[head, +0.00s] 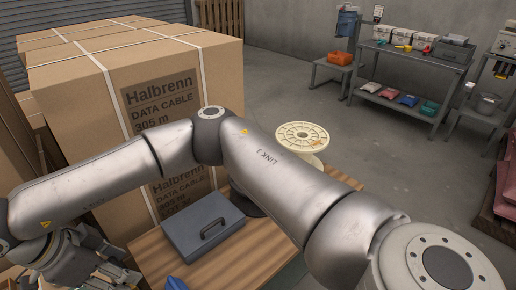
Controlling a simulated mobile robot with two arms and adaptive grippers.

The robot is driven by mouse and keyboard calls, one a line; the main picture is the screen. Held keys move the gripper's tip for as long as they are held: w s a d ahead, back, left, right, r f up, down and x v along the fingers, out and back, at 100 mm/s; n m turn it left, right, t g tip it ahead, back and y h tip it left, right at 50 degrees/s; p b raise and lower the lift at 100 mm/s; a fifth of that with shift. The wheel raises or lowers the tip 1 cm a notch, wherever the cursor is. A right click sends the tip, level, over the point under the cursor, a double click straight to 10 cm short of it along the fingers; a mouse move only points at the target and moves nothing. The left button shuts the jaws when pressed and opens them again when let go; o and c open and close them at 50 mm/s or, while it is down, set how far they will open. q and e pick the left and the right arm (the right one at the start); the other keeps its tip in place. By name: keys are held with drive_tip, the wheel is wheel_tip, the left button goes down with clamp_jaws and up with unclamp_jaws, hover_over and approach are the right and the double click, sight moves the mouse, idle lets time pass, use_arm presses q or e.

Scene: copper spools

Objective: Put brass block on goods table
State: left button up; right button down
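I cannot make out a brass block in the head view. A wooden-topped table (262,262) stands close in front, and a grey workbench (425,62) stands at the back right; I cannot tell which is the goods table. An arm of mine enters from the lower right and bends across to the left, hiding part of the wooden table. Its gripper (105,272) is at the lower left, beside the wooden table and partly cut off. I cannot see whether its fingers are open or hold anything. My other gripper is not in view.
A cream spool (302,136) shows beyond my arm. An orange bin (340,58) sits on a low stand. Middle floor is clear.

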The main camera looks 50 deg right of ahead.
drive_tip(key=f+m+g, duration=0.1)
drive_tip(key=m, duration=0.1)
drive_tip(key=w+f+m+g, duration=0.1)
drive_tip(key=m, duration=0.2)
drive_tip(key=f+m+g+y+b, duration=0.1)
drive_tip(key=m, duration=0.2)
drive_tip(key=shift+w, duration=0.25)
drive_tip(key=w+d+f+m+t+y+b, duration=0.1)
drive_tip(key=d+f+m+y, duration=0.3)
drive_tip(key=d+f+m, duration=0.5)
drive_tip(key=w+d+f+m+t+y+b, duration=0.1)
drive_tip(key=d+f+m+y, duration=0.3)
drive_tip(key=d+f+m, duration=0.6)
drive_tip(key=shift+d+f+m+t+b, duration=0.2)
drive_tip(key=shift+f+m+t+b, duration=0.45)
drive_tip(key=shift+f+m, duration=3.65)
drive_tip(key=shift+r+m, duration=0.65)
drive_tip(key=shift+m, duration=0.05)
